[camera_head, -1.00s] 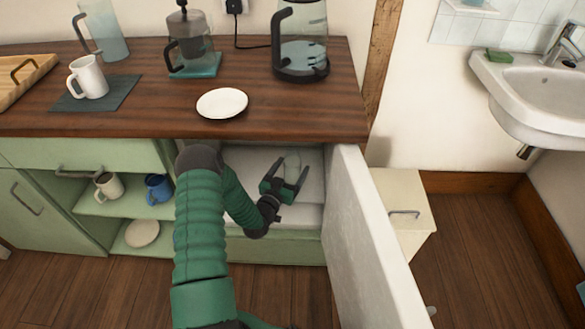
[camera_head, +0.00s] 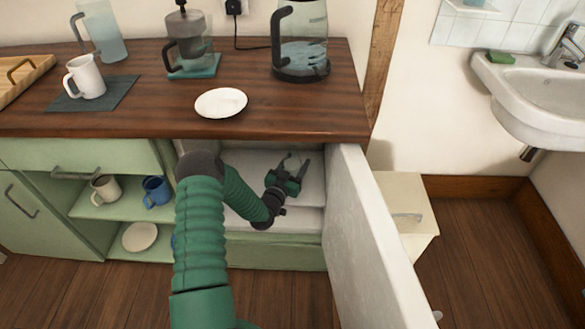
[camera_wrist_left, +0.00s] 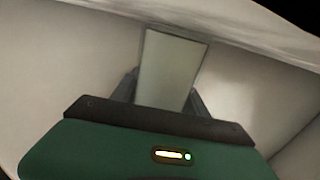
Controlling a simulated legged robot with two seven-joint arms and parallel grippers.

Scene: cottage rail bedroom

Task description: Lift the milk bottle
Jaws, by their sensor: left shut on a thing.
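My left gripper (camera_head: 293,165) is inside the open white-lined compartment (camera_head: 240,208) under the counter. In the left wrist view a pale, flat-sided thing that looks like the milk bottle (camera_wrist_left: 170,68) stands between the fingers of the left gripper (camera_wrist_left: 163,98). The fingers are shut on it, one on each side. Its lower part is hidden behind the gripper body. In the head view the bottle is hardly distinguishable from the pale lining, and I cannot tell whether it is clear of the shelf. My right gripper is not in view.
The open white door (camera_head: 365,235) stands right of my arm. The wooden counter (camera_head: 320,115) overhangs the compartment and holds a white plate (camera_head: 221,102) and a kettle (camera_head: 302,45). Mugs (camera_head: 157,190) stand on the open shelf to the left.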

